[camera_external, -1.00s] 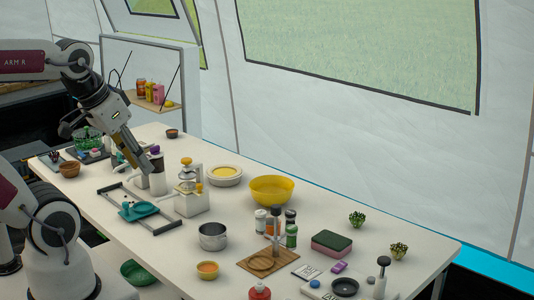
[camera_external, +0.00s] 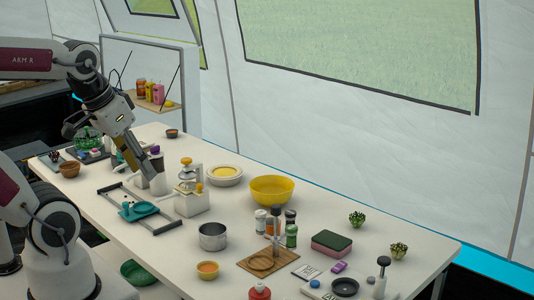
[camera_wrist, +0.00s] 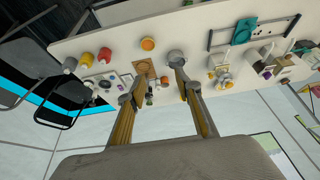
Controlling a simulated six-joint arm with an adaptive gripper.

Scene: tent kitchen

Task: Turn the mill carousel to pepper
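A cluster of small jars (camera_external: 291,236) with white, orange, dark and green parts stands around a dark-topped post (camera_external: 276,211) behind a wooden board (camera_external: 251,256). This looks like the mill carousel; I cannot read which jar is pepper or which way it faces. My gripper (camera_external: 148,170) points down and right over the left part of the table, well apart from the jars, near white cylinders. In the wrist view my gripper (camera_wrist: 157,78) has its fingers spread and nothing between them; the wooden board (camera_wrist: 144,68) shows beyond the gap.
A white unit with a yellow top (camera_external: 192,203) stands right of my gripper. A metal pot (camera_external: 212,236), yellow bowl (camera_external: 271,190) and orange cup (camera_external: 207,270) surround the way to the jars. A sponge (camera_external: 331,243) lies right of them.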

